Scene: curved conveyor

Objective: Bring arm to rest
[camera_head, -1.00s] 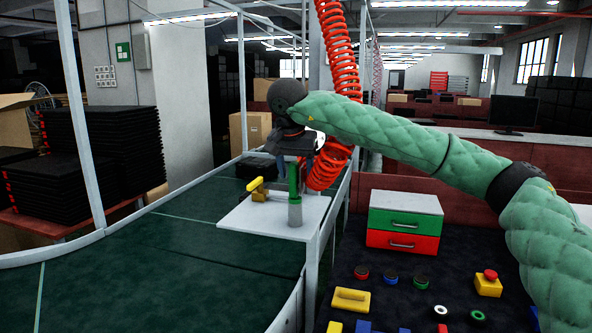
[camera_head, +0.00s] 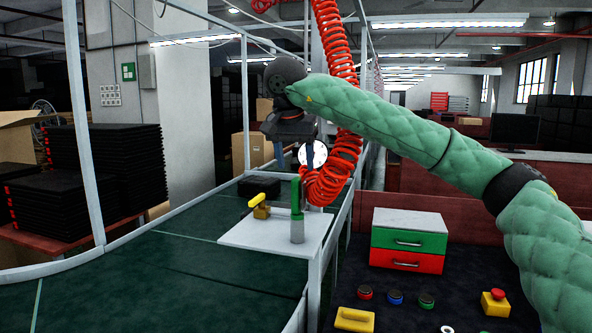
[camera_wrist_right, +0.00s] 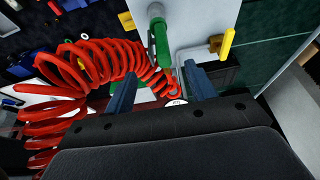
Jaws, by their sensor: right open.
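My right arm, in a green quilted sleeve, comes in from the right in the head view. My right gripper (camera_head: 290,138) is above the white plate (camera_head: 262,236) at the conveyor's edge. In the right wrist view my right gripper (camera_wrist_right: 160,88) shows two blue fingers apart with nothing held. A green-handled post (camera_head: 297,215) stands upright on the plate below the gripper, apart from it; it also shows in the right wrist view (camera_wrist_right: 158,35). A yellow-handled clamp (camera_head: 261,207) is left of the post. My left gripper is not in view.
A red coiled hose (camera_head: 335,170) hangs close beside the right gripper. A drawer box (camera_head: 408,240) with green and red drawers stands on the dark table, with several buttons in front. The conveyor (camera_head: 160,270) curves left. Stacked black trays (camera_head: 110,175) stand at left.

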